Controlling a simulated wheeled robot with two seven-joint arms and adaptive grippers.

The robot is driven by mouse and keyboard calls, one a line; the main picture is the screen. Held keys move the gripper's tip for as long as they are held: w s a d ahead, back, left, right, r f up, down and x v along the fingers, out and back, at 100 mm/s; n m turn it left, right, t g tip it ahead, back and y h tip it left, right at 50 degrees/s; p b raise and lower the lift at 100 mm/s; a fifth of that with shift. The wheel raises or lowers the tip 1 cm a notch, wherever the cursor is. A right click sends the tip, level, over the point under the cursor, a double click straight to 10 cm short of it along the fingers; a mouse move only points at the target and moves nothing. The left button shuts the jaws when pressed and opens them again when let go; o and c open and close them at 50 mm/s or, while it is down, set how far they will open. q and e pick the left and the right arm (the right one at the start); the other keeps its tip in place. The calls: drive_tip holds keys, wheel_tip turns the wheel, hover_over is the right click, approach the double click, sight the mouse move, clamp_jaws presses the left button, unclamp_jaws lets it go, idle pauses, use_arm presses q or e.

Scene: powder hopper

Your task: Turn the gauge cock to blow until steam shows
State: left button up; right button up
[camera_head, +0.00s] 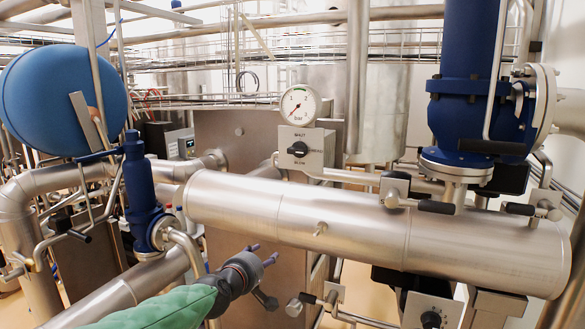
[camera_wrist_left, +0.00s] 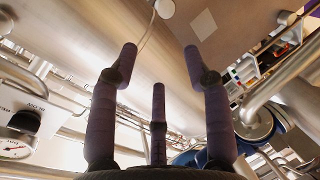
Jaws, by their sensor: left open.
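The gauge cock is a black knob (camera_head: 297,149) on a light grey box under a round white pressure gauge (camera_head: 300,105). The knob's bar looks roughly level; a label below it seems to read "BLOW". The gauge's red needle points to the lower left. The air around them looks clear. My left gripper (camera_head: 264,253) is open and empty, below and left of the cock, apart from it. In the left wrist view its fingers (camera_wrist_left: 160,72) are spread, and the knob (camera_wrist_left: 23,122) and gauge (camera_wrist_left: 14,149) sit at the left edge. My right gripper is out of view.
A large steel pipe (camera_head: 370,222) runs across, between my left gripper and the cock. A blue valve body (camera_head: 140,185) stands left of my arm, with a blue tank (camera_head: 65,100) above. A second knob box (camera_head: 431,311) sits lower right.

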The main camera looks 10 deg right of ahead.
sight(295, 150)
use_arm(q)
drive_tip(key=s+d+r+n+t+h+p, duration=0.1)
drive_tip(key=s+d+r+p, duration=0.15)
drive_tip(key=r, duration=1.05)
drive_tip(key=s+d+r+t+h+p, duration=0.1)
drive_tip(key=s+r+h+p, duration=0.15)
drive_tip(key=r, duration=1.15)
drive_tip(key=shift+y, duration=0.35)
drive_tip(key=p+x, duration=0.2)
drive_tip(key=x, duration=0.8)
drive_tip(key=shift+w+f+p, duration=0.15)
drive_tip(key=shift+w+p, duration=0.2)
drive_tip(key=shift+p, duration=0.05)
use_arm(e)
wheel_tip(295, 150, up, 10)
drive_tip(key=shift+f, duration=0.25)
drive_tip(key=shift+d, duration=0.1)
use_arm(q)
clamp_jaws()
